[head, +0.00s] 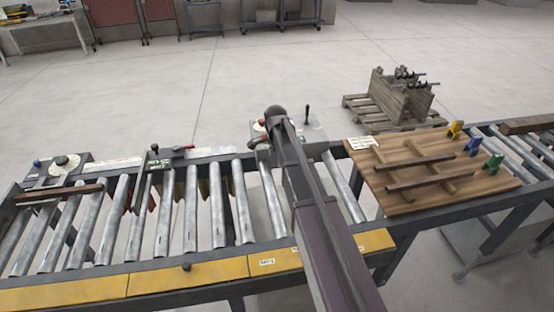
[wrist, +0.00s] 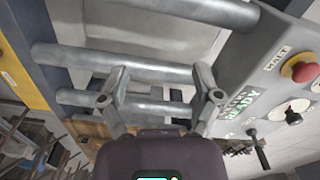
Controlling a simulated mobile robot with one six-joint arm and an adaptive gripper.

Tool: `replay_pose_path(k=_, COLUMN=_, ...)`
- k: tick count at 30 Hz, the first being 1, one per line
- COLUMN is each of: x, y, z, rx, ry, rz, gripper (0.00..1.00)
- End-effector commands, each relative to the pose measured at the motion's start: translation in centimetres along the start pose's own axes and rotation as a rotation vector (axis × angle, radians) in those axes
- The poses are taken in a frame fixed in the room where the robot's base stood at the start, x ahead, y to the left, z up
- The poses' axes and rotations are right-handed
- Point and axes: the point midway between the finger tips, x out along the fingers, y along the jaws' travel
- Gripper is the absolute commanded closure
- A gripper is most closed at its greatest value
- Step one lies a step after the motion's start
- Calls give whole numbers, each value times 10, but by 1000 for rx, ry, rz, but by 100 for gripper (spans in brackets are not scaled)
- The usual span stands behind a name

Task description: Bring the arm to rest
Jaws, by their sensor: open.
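My arm (head: 325,225) reaches from the bottom centre of the head view over the roller conveyor (head: 232,215). Its far end is above a grey control box (head: 312,132); my gripper is hidden there behind the arm. In the wrist view my gripper (wrist: 160,96) has its two fingers spread wide with nothing between them. Conveyor rollers (wrist: 120,64) lie beyond the fingers. The control box (wrist: 225,72) is close on the right, with a red button (wrist: 299,68), a green display reading READY (wrist: 241,104) and a black lever (wrist: 259,146). I cannot tell whether a finger touches anything.
A wooden board (head: 440,190) with bars and coloured clamps lies on the conveyor's right part. More controls (head: 50,168) stand at the left. A yellow front rail (head: 190,277) runs along the near side. A loaded pallet (head: 385,115) stands behind; the floor around it is open.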

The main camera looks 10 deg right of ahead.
Motion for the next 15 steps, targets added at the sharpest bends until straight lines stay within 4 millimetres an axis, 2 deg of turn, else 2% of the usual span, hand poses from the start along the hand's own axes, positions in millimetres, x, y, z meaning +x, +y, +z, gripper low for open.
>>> replay_pose_path(k=9, x=0, y=0, z=-1, rx=1, ry=0, rz=0, gripper=18)
replay_pose_path(k=15, x=7, y=17, z=3, rx=-68, ry=0, rz=0, gripper=18)
